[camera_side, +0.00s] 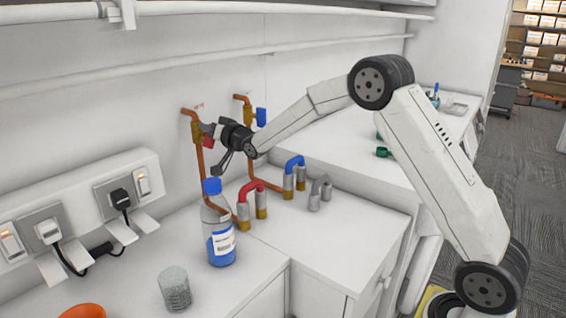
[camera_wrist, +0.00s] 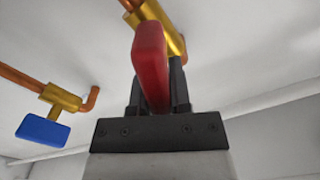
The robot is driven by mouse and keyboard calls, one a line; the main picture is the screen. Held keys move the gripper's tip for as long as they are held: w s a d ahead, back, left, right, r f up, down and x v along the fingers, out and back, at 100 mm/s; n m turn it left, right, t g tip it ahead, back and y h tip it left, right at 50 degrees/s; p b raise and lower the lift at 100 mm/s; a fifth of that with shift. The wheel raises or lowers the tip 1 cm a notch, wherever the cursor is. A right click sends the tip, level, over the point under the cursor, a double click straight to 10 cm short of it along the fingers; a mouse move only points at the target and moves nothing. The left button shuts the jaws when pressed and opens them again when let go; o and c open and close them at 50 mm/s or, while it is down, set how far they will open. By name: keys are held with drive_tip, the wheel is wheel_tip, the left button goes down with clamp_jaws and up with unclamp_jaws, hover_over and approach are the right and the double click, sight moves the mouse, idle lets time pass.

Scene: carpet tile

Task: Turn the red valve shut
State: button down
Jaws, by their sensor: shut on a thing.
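The red valve handle (camera_wrist: 151,62) stands large in the middle of the wrist view, on a brass valve body (camera_wrist: 160,22) with a copper pipe. My gripper (camera_wrist: 158,98) has its dark fingers on both sides of the red handle and is shut on it. In the side view the red handle (camera_side: 208,141) shows only in part beside my gripper (camera_side: 217,135), which reaches left to the wall. The brass body (camera_side: 196,133) sits on a vertical copper pipe. The fingertips are partly hidden behind the handle.
A blue valve handle (camera_side: 261,117) is close by on the right; it also shows in the wrist view (camera_wrist: 43,131).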

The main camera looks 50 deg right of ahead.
drive_tip(key=m, duration=0.6)
drive_tip(key=shift+d+f, duration=0.4)
drive_tip(key=m, duration=0.3)
drive_tip(key=f+m, duration=0.1)
drive_tip(key=m, duration=0.2)
drive_tip(key=shift+d, duration=0.15)
drive_tip(key=shift+m, duration=0.3)
drive_tip(key=c, duration=0.6)
unclamp_jaws()
drive_tip(key=shift+o, duration=0.2)
drive_tip(key=shift+s, duration=0.1)
drive_tip(key=s, duration=0.7)
drive_tip(key=shift+s, duration=0.3)
